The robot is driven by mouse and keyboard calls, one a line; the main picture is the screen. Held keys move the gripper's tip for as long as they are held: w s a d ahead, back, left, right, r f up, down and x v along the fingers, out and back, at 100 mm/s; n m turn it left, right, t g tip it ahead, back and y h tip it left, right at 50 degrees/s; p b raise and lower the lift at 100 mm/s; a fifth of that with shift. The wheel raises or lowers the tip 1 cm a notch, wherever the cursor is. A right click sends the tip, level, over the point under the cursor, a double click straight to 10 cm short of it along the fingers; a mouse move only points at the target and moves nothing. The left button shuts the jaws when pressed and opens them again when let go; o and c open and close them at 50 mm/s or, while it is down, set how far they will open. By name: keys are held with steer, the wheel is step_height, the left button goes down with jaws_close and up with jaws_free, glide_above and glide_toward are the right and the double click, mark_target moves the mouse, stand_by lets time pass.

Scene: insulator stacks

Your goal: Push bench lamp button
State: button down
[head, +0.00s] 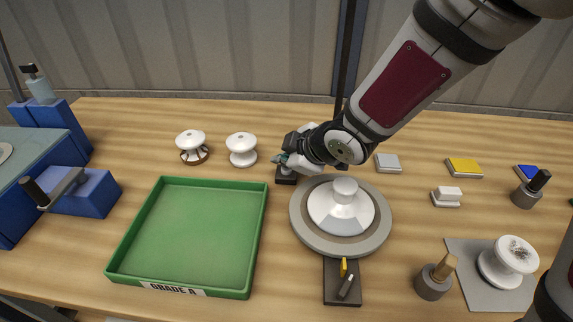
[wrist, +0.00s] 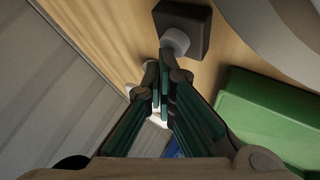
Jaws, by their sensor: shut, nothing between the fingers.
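In the head view the dark base (head: 286,178) sits on the bench between the green tray and the round turntable, right below my gripper. My gripper (head: 279,159) is shut and empty, with its fingers together. In the wrist view the fingertips (wrist: 160,72) are just below the white button in the picture. I cannot tell whether they touch it. In the head view the button itself is hidden or too small to make out.
The green tray (head: 263,205) lies to the left and the grey turntable (head: 300,228) with a white insulator to the right. Two white insulators (head: 191,140) (head: 241,143) stand behind the tray. A dark upright post (head: 346,60) rises behind my arm.

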mark_target(285, 170)
steer(key=shift+r, duration=0.15)
step_height(285, 170, up, 6)
steer(key=p, duration=0.6)
steer(key=shift+p, duration=0.4)
stand_by(0.3)
steer(key=shift+d+r, duration=0.1)
steer(key=shift+d, duration=0.1)
steer(key=s+d+r+m+h, duration=0.3)
steer(key=s+d+r+m, duration=0.15)
steer(key=d, duration=0.35)
steer(key=s+d+r+m+h, duration=0.35)
steer(key=d+r, duration=0.25)
steer(key=d, duration=0.3)
steer(key=s+d+r+m, duration=0.1)
steer(key=s+m, duration=0.2)
steer(key=s, duration=0.3)
steer(key=s+d+r+m+g, duration=0.1)
steer(key=s+d+m, duration=0.1)
steer(key=s, duration=0.5)
steer(key=s+d+r+m+g, duration=0.1)
steer(key=s+d+r+m, duration=0.1)
steer(key=s+m, duration=0.2)
steer(key=s, duration=0.3)
steer(key=shift+s, duration=0.25)
